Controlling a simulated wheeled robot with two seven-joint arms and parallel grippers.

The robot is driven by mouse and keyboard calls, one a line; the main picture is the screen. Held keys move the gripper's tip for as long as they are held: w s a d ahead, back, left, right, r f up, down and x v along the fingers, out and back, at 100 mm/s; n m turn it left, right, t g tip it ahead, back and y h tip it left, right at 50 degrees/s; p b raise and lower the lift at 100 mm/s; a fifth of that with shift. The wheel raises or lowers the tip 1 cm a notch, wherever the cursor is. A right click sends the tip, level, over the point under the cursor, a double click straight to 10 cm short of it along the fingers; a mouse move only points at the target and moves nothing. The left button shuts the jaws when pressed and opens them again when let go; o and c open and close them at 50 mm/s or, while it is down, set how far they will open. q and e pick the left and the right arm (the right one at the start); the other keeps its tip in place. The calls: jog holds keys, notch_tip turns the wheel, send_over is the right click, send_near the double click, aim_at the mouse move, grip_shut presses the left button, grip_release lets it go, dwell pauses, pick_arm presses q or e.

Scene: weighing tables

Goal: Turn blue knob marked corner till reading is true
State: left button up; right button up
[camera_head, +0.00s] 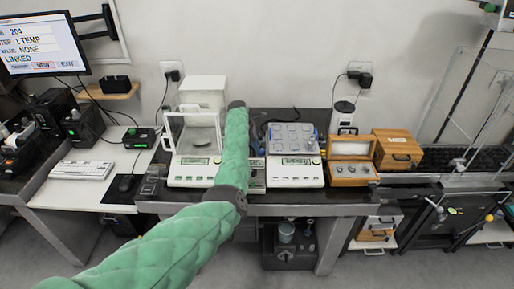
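The right-hand balance (297,172) has a lit display, with a silver platform of several square cells (292,136) on top and blue parts (317,134) at its edges. I cannot make out a separate blue knob or a corner mark, and the reading is too small to read. My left arm, in a green padded sleeve, reaches up between the two balances. Its dark end (237,104) is in front of the wall, left of the platform; the fingers cannot be made out. The arm hides part of the gap between the balances. My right gripper is not in view.
A glass-shielded balance (195,170) stands left of my arm. Wooden boxes (397,150) stand to the right. A clear shield (462,95) rises at the far right.

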pick_arm(q)
jog(key=shift+x, duration=1.35)
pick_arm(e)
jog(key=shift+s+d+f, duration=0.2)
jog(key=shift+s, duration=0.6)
pick_arm(q)
jog(key=c, duration=0.7)
jog(key=shift+w+f+m, duration=0.1)
jog(key=shift+m, duration=0.2)
jog(key=m+g+b, duration=0.1)
jog(key=m+b, duration=0.2)
jog(key=shift+w, duration=0.15)
jog(key=shift+m+g, duration=0.3)
jog(key=shift+m, duration=0.1)
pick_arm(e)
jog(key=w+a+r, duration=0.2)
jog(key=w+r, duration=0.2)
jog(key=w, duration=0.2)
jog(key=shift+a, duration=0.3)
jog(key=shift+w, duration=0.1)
pick_arm(q)
jog(key=o, duration=0.7)
